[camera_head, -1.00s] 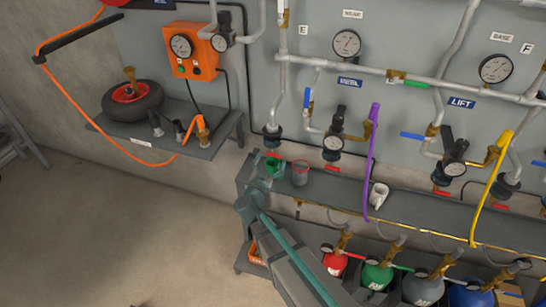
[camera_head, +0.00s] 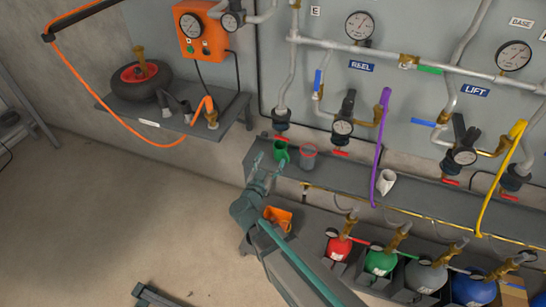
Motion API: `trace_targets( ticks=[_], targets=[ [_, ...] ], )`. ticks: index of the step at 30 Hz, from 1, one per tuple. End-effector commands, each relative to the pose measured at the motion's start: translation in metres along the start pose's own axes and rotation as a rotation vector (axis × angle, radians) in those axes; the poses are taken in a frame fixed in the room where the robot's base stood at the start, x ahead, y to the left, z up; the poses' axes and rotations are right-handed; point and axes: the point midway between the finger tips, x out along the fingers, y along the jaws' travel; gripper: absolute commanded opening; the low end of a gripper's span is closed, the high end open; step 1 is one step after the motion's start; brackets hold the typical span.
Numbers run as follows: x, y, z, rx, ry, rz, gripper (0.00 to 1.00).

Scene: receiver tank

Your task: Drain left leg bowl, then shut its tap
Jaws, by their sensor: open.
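The left leg's dark bowl (camera_head: 281,120) hangs at the lower end of the leftmost drop pipe. Its small red tap (camera_head: 284,138) shows just beneath it; whether the tap is open or shut is too small to tell. A green cup (camera_head: 281,156) stands on the shelf below the tap. My gripper (camera_head: 267,165) is open and empty, in front of and slightly left of the green cup, with a small gap seeming to show between them. Any water in the bowl or cup cannot be seen.
A grey cup with a red rim (camera_head: 308,158) stands close to the right of the green cup. A white mug (camera_head: 386,182) sits further right on the grey shelf (camera_head: 345,178). An orange bin (camera_head: 278,218) and several coloured bottles are below. The floor at left is clear.

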Motion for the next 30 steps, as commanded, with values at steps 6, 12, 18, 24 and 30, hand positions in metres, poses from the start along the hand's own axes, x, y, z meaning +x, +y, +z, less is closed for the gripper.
trace_targets(
  ticks=[6, 12, 18, 24, 30],
  targets=[
    [0.005, 0.008, 0.024, -0.014, 0.067, 0.001, 0.27],
    [0.004, 0.01, 0.002, -0.021, 0.259, -0.004, 0.0],
    [0.005, 0.008, -0.024, 0.001, 0.339, -0.007, 0.0],
    [0.03, 0.007, -0.032, 0.002, 0.339, -0.006, 0.0],
    [0.067, 0.007, -0.045, 0.003, 0.337, -0.005, 0.0]
  ],
)
